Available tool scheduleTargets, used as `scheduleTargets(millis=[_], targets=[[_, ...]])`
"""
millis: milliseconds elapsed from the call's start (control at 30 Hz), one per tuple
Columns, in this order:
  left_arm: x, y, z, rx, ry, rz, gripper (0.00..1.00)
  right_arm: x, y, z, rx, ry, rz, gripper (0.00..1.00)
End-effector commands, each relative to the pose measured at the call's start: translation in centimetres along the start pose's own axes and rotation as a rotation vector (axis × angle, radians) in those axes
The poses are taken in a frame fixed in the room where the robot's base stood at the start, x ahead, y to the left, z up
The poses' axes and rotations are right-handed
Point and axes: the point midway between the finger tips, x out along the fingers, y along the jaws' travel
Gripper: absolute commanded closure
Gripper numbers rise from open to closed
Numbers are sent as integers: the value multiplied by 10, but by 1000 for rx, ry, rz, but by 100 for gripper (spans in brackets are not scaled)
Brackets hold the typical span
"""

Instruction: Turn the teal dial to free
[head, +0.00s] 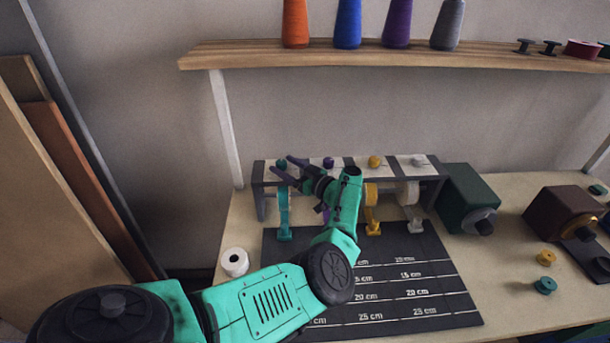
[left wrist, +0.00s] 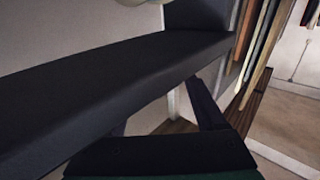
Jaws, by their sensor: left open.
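The teal dial (head: 281,163) is a small knob on the light top of a grey rack (head: 432,184), at its left end. A teal strip (head: 284,215) hangs from the rack below it. My left gripper (head: 279,162) is open, its two dark purple fingers reaching left with their tips close around the dial in the head view. I cannot tell whether they touch it. The dial's setting is too small to read. In the left wrist view a long dark bar crosses the frame, with a purple finger (left wrist: 206,106) beyond it; the dial cannot be made out there. My right gripper is not in view.
Purple (head: 328,162), yellow (head: 374,162) and white (head: 418,160) knobs follow along the rack. A dark measuring mat (head: 425,285) lies in front. A green box (head: 468,196) stands right of the rack. A white roll (head: 234,262) sits left. A shelf (head: 400,57) with thread cones hangs above.

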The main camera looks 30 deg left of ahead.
Motion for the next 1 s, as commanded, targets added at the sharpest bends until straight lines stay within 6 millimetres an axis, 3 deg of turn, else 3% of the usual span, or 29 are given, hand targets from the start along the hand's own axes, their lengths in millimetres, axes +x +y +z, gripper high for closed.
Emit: scheduleTargets(millis=[167, 300, 533, 867, 1000], targets=[[-38, 0, -1, 2, -4, 4, 28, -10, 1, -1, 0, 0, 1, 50], [-70, 1, -7, 4, -1, 5, 28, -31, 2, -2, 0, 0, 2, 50], [-117, 1, 0, 1, -2, 3, 28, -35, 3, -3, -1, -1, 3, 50], [-127, 0, 1, 1, -2, 0, 28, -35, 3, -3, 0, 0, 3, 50], [-113, -6, 4, -5, 17, -15, 28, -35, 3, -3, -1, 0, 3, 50]])
